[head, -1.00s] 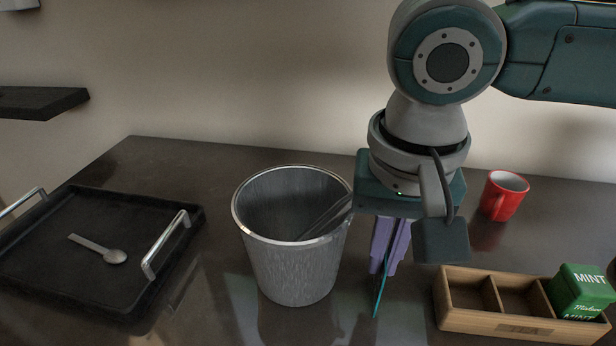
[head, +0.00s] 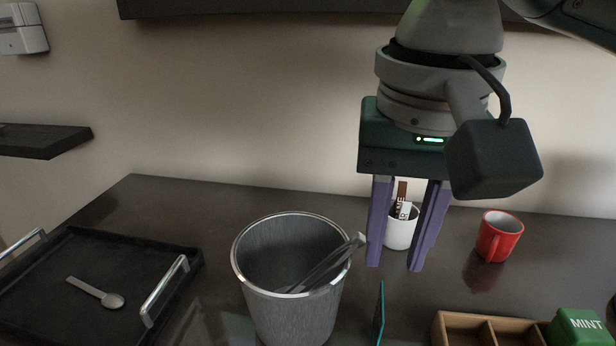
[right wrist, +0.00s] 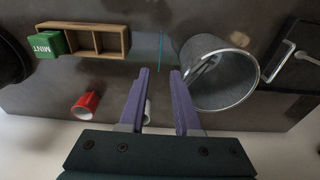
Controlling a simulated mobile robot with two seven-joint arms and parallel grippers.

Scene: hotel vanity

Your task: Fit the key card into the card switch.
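The key card (head: 380,314) is a thin teal sheet standing upright, nearly edge-on, on the dark counter right of the metal bucket. What supports its lower edge is not clear. It also shows as a teal line in the right wrist view (right wrist: 160,52). My right gripper (head: 394,268) is open and empty, raised above and behind the card, its purple fingers apart; they also show in the right wrist view (right wrist: 159,72). A white wall box (head: 22,30) at the upper left, cut by the frame edge, may be the card switch. My left gripper is out of view.
The metal bucket (head: 252,290) with tongs (head: 325,262) stands just left of the card. A white cup (head: 399,235) is behind my fingers, a red mug (head: 497,238) to the right. A wooden organizer (head: 452,330) with a green tin (head: 580,328) is front right; a black tray (head: 60,255) is left.

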